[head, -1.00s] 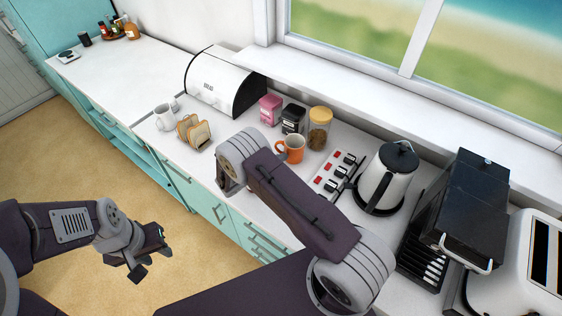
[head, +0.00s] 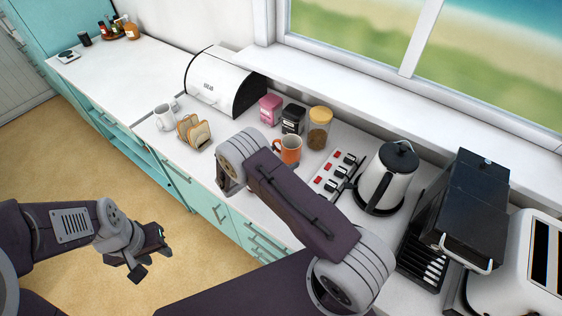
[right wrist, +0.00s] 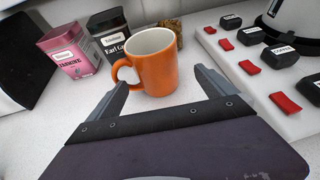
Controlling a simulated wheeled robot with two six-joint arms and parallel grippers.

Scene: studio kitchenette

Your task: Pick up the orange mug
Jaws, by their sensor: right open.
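The orange mug (head: 291,152) stands upright on the white counter, partly behind my right arm in the head view. In the right wrist view the mug (right wrist: 155,68) is white inside and its handle is on the left, beside the left finger. My right gripper (right wrist: 161,82) is open, with one finger on each side of the mug's near side; I cannot tell whether the handle touches the finger. In the head view my right fingers are hidden by the arm. My left gripper (head: 151,260) is open and empty over the floor.
Behind the mug stand a pink tin (head: 270,109), a black tin (head: 293,119) and a yellow-lidded jar (head: 319,130). A red-and-black switch panel (head: 335,173) and a kettle (head: 386,180) are to the right. A toast rack (head: 193,132) and bread bin (head: 222,84) are left.

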